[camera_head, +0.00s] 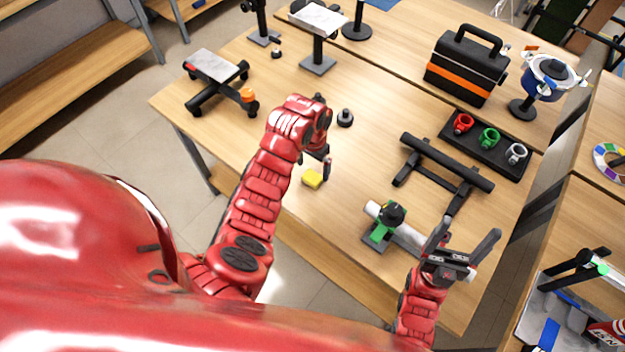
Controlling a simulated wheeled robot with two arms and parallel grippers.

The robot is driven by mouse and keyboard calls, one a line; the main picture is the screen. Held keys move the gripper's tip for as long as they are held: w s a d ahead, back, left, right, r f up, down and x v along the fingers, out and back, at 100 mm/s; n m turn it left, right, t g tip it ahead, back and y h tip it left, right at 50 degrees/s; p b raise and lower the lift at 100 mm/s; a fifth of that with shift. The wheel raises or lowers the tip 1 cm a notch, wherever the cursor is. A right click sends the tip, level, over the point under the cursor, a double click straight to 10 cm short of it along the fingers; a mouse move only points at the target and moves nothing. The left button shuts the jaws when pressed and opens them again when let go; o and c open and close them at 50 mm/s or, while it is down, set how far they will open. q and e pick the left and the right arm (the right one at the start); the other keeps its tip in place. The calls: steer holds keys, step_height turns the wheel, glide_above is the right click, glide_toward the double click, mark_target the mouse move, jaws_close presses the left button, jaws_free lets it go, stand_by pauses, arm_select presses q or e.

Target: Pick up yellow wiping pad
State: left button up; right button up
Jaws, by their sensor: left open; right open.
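The yellow wiping pad (312,178) is a small yellow block lying on the wooden table, left of the table's middle and close to its front edge. My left gripper (315,166) is over the table right at the pad, its fingers pointing down around or just above it. It is open; whether a finger touches the pad I cannot tell. My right gripper (460,245) is open and empty near the table's front right, its two dark fingers pointing up and away.
Right of the pad, a white cylinder on a green-and-grey stand (384,226) sits near my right gripper. A black bar frame (447,163) lies behind it. A black holder with coloured rings (487,142), a toolbox (466,68) and a small black knob (345,118) stand further back. A black-legged stand (217,68) is at left.

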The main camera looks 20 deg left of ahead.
mark_target(312, 176)
arm_select(q)
step_height(312, 176, down, 4)
steer(key=shift+r+p, duration=0.2)
steer(key=shift+p, duration=0.75)
steer(key=shift+a+f, duration=0.1)
steer(key=shift+f, duration=0.4)
steer(key=c, duration=1.3)
